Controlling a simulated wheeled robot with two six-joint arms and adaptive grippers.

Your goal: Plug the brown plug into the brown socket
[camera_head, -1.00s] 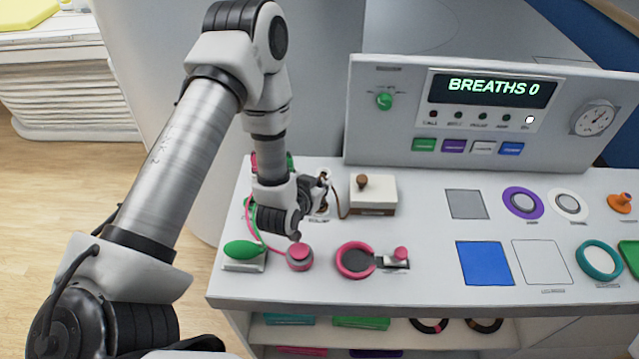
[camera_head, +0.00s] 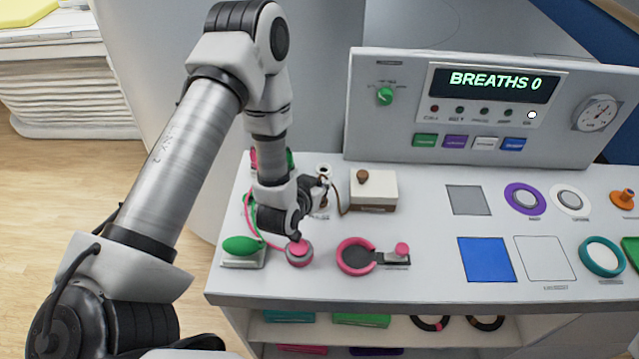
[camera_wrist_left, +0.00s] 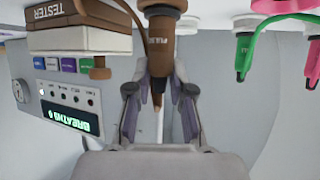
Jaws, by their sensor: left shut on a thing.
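My left gripper (camera_head: 318,188) is over the back left of the bench, beside the tester box. In the left wrist view, which is upside down, its fingers (camera_wrist_left: 160,82) are shut on the brown plug (camera_wrist_left: 161,50), holding it between the pads. The far end of the plug meets a dark grey-brown collar (camera_wrist_left: 162,6) at the top edge, seemingly the brown socket. I cannot tell how deep the plug sits. In the head view my gripper hides most of the plug. My right gripper is not in view.
The white tester box (camera_head: 374,188) stands just right of the gripper. Green (camera_wrist_left: 243,50) and pink plugs hang at sockets on the other side. A green bulb (camera_head: 241,245), a pink-topped pot (camera_head: 299,251) and a pink ring (camera_head: 355,256) lie in front. The console (camera_head: 480,120) stands behind.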

